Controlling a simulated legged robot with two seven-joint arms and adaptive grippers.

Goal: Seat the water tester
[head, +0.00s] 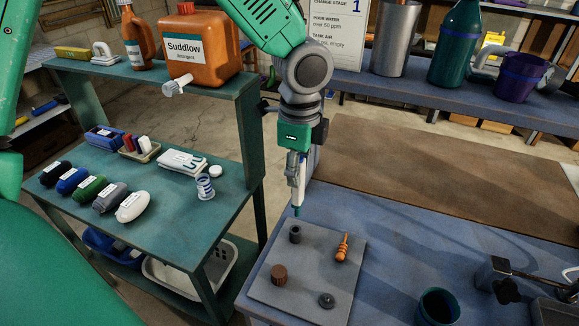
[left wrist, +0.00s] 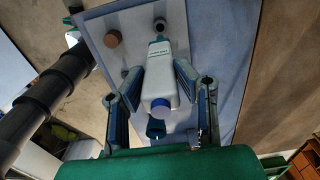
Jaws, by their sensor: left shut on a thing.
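My left gripper (head: 296,166) hangs pointing down and is shut on the water tester (head: 301,177), a slim white body with a teal tip. The tester is roughly upright. Its tip is just above a small dark round holder (head: 295,233) on a grey board (head: 312,266), and a gap seems to show between them. In the left wrist view the tester (left wrist: 160,88) sits between the fingers of my left gripper (left wrist: 160,78), with the dark holder (left wrist: 160,25) beyond its tip. My right gripper is not in view.
The board also carries an orange ribbed piece (head: 342,247), a brown cap (head: 279,275) and a dark knob (head: 326,300). A dark green cup (head: 438,307) stands to the right. A green shelf unit (head: 249,150) with bottles stands left. The brown mat (head: 450,190) behind is clear.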

